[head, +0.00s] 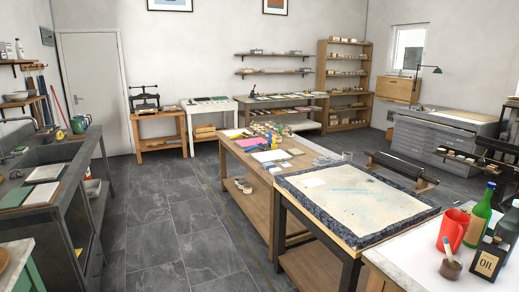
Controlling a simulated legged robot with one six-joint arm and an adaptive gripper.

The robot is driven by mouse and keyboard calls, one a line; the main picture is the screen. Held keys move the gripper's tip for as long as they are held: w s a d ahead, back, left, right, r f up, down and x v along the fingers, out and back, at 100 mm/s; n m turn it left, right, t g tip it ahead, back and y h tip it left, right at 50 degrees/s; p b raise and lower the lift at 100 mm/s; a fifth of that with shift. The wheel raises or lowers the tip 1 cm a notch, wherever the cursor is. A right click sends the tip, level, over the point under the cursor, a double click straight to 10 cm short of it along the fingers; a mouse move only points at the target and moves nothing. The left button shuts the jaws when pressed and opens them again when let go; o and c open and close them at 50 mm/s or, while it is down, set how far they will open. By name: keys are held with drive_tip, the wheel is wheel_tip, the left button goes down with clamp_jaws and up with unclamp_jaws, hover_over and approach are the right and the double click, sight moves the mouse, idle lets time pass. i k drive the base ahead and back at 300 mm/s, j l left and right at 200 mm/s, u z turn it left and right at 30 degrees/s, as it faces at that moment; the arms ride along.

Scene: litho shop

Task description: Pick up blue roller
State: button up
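I cannot single out a blue roller with certainty. Small blue items (272,151) lie among jars and tools on the long wooden table in the middle, too small to tell their shape. A dark long roller-like bar (400,167) rests on a low wooden stand on the floor at the right; it looks black, not blue. My gripper and arm are not in view.
The wooden table (246,208) adjoins a table with a stone slab (357,203). A front right table holds a red jug (453,229), green bottle (478,217) and oil can (488,259). A sink counter (57,153) stands left. Tiled floor (165,225) between is clear.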

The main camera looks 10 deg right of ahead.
sight(254, 147)
drive_tip(key=i+j+u, duration=0.3)
drive_tip(key=i, duration=0.6)
drive_tip(key=i+u, duration=0.35)
drive_tip(key=i, duration=1.5)
drive_tip(key=i+z, duration=0.1)
drive_tip(key=i, duration=0.85)
drive_tip(key=i+j, duration=0.15)
drive_tip(key=i, duration=0.85)
drive_tip(key=i+z, duration=0.35)
drive_tip(key=i, duration=0.25)
drive_tip(key=i+j+z, duration=0.15)
drive_tip(key=i+z, duration=0.2)
drive_tip(key=i, duration=0.25)
drive_tip(key=i+z, duration=0.15)
drive_tip(key=z, duration=0.25)
drive_tip(key=i+z, duration=0.2)
drive_tip(key=z, duration=0.15)
drive_tip(key=i+j+z, duration=0.15)
drive_tip(key=z, duration=0.25)
drive_tip(key=i+j+z, duration=0.15)
drive_tip(key=z, duration=0.25)
drive_tip(key=i+j+z, duration=0.1)
drive_tip(key=z, duration=0.25)
drive_tip(key=i+j+z, duration=0.3)
drive_tip(key=k+l, duration=0.05)
drive_tip(key=l, duration=0.05)
